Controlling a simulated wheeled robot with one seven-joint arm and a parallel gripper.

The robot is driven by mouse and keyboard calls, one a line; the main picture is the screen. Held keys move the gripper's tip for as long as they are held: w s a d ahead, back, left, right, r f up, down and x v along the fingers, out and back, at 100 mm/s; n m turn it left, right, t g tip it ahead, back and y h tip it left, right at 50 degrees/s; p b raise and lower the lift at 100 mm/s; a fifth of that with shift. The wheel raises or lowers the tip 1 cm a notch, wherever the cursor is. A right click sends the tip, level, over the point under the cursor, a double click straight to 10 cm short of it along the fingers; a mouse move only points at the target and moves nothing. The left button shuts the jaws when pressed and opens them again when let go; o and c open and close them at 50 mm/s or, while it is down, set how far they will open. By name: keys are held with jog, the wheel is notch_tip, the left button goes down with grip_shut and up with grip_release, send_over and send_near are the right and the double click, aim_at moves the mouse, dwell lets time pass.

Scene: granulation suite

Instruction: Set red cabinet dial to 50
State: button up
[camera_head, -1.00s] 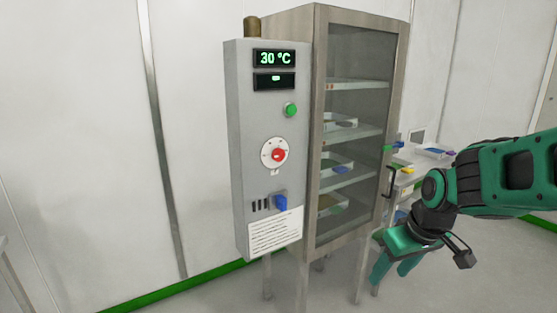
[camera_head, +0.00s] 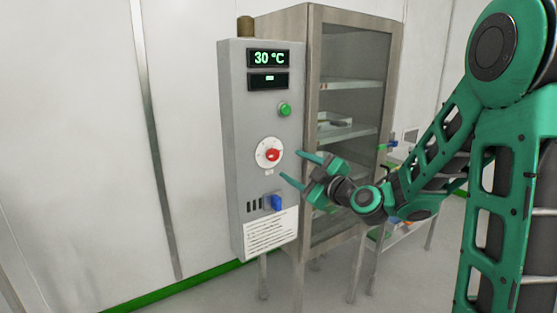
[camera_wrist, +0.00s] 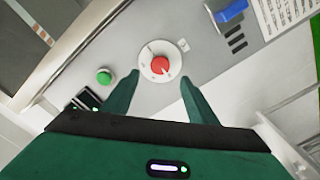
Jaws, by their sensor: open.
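The red dial (camera_head: 272,155) sits on a round white scale plate on the front of the grey control box (camera_head: 237,130). The display (camera_head: 269,58) above it reads 30 °C. My gripper (camera_head: 296,165) is open, in front of the box and a little right of the dial, its fingers pointing toward the panel. In the wrist view the red dial (camera_wrist: 160,65) lies between and beyond the two fingertips of my gripper (camera_wrist: 160,78). The fingers look apart from the dial. The scale marks are too small to read.
A green button (camera_head: 284,110) is above the dial and a blue switch (camera_head: 277,203) below it. A glass-doored cabinet (camera_head: 308,200) with trays on shelves stands right of the box. A side table (camera_head: 405,232) is behind my arm. The floor at left is clear.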

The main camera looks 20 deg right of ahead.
aim_at(276, 156)
jog(key=x, duration=1)
jog(key=shift+f, duration=0.1)
jog(key=c, duration=1.1)
jog(key=shift+o, duration=0.2)
jog(key=shift+d, duration=0.35)
jog(key=shift+a, duration=0.2)
